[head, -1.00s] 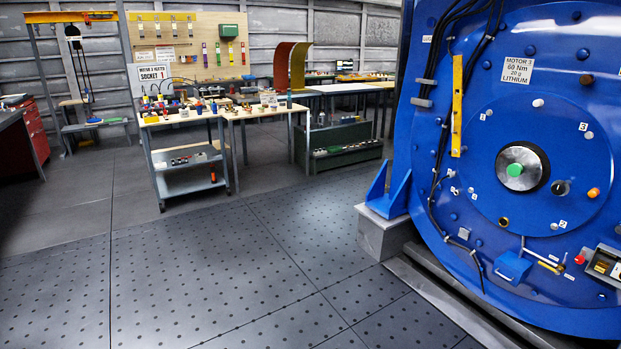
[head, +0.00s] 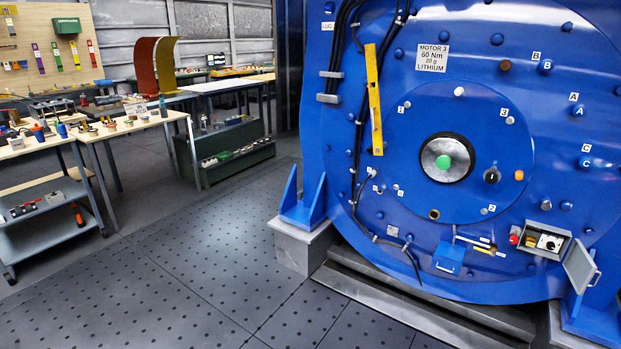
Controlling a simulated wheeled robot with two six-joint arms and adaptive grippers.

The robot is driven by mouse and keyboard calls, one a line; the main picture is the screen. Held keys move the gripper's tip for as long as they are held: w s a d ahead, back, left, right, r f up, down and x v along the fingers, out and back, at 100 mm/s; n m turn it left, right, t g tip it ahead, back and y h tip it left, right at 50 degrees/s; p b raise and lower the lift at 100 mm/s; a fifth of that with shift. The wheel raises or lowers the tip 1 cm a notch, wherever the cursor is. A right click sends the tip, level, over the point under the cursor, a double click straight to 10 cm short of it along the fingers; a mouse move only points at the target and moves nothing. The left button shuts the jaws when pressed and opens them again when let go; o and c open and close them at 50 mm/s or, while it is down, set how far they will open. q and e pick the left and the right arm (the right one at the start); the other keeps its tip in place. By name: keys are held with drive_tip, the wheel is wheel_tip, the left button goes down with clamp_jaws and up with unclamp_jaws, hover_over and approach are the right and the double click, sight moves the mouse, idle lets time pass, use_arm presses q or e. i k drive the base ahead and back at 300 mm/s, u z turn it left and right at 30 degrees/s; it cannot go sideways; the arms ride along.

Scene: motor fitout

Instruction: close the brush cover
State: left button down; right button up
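The big blue motor (head: 400,230) fills the right of the head view. Low on its face is a small blue flap-like cover (head: 449,258), standing out from the face, with a thin rod above it and brass-coloured strips (head: 489,250) beside it. To its right is a small grey box (head: 545,241) with its front open, showing a knob and other parts. A grey door with a handle (head: 580,266) stands swung out at that box's right side. No label tells which of these is the brush cover. Neither gripper is in view.
A grey block and blue bracket (head: 303,205) stand at the motor's left foot, with a dark plinth (head: 430,310) in front. Benches (head: 135,124) and a grey cart (head: 50,205) stand at left. The dotted floor (head: 190,270) between is clear.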

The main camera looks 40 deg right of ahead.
sight(580, 267)
drive_tip(key=z, duration=3.2)
drive_tip(key=i, duration=2.15)
drive_tip(key=z, duration=1.15)
